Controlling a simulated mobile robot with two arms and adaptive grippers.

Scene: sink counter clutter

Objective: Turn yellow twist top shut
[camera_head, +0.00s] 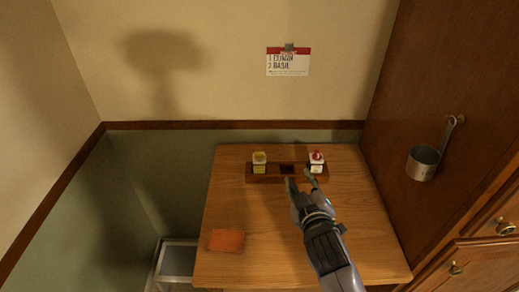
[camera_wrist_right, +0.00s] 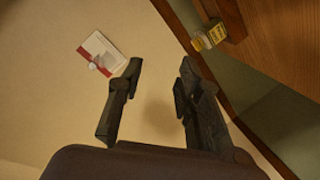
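A small jar with a yellow top (camera_head: 259,158) stands in the left end of a low wooden rack (camera_head: 271,177) on the table. In the right wrist view the yellow-topped jar (camera_wrist_right: 209,36) shows at the upper right, outside the fingers. A similar jar with a red top (camera_head: 317,159) stands in the rack's right end. The slot between them looks dark and empty. My right gripper (camera_head: 300,178) is by the front of the rack, nearer the red-topped jar. Its fingers (camera_wrist_right: 159,72) are apart with nothing between them. My left gripper is not in view.
An orange-brown flat item (camera_head: 227,240) lies at the table's front left. A note (camera_head: 288,63) is clipped to the back wall. A metal ladle or cup (camera_head: 423,163) hangs on the wooden panel at right. The left of the wooden table (camera_head: 235,205) is mostly clear.

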